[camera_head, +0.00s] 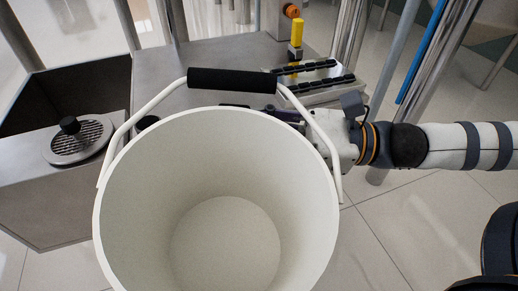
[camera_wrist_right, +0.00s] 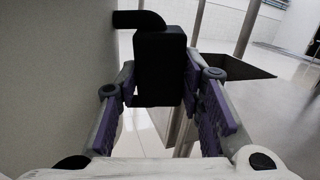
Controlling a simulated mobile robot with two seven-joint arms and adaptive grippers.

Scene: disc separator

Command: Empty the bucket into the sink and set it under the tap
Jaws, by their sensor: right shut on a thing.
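The white bucket (camera_head: 222,190) fills the middle of the head view, mouth up. I see its bare inner floor and no contents. Its white bail with a black grip (camera_head: 232,80) stands up across the far rim. My right gripper (camera_head: 268,112) is behind the bucket's far rim, which partly hides it. In the right wrist view, my right gripper (camera_wrist_right: 160,82) is shut on a black handle block (camera_wrist_right: 160,60) beside the bucket's pale outer wall (camera_wrist_right: 60,80). A dark open basin (camera_head: 75,90), possibly the sink, is at left. I cannot identify the tap.
A slotted round metal cover (camera_head: 78,140) with a black knob lies on the steel unit at left. A steel surface (camera_head: 215,60) lies behind the bucket, with black rails (camera_head: 310,80) and a yellow part (camera_head: 296,32). Metal posts stand at the back. Tiled floor (camera_head: 390,230) shows at right.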

